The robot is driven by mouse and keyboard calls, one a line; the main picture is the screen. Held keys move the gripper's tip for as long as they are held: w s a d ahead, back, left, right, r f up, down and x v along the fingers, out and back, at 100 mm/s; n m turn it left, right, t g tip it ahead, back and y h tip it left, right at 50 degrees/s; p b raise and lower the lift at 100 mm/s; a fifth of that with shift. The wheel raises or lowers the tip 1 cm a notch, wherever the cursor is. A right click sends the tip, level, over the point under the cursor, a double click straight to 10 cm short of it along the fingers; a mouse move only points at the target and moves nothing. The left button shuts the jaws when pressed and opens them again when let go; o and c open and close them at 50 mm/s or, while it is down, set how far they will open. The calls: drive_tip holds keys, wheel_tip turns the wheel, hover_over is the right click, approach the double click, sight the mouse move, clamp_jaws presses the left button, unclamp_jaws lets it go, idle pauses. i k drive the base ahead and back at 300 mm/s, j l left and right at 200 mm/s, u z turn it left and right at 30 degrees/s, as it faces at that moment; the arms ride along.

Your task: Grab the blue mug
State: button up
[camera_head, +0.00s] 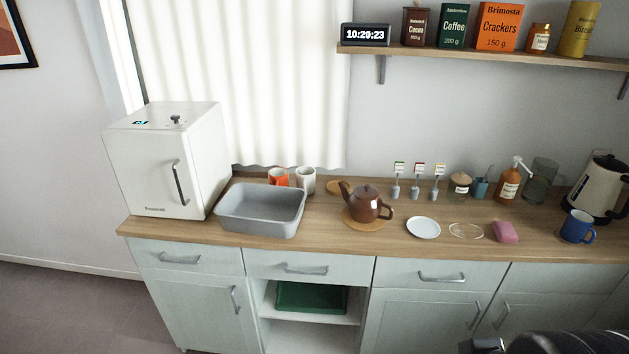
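The blue mug (577,227) stands upright on the wooden counter near its front edge, at the right of the view. Its handle points to the right. The mug is in front of the cream kettle and to the right of a pink sponge-like block. Part of my arm shows dark at the bottom right, below the counter top and apart from the mug. My gripper's fingers cannot be made out there.
A pink block (505,231), a white plate (423,228), a glass saucer (466,231) and a brown teapot (366,203) stand left of the mug. The kettle (597,190) and soap bottle (509,184) stand behind. A grey basin (262,209) is further left.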

sight(577, 224)
drive_tip(key=z, duration=1.3)
drive_tip(key=i+l+u, duration=0.25)
drive_tip(key=i, duration=0.55)
drive_tip(key=i+l+u, duration=0.2)
drive_tip(key=i+l, duration=0.35)
drive_tip(key=i, duration=0.2)
drive_tip(key=i+l+u, duration=0.25)
drive_tip(key=i+l, duration=0.35)
drive_tip(key=i, duration=0.1)
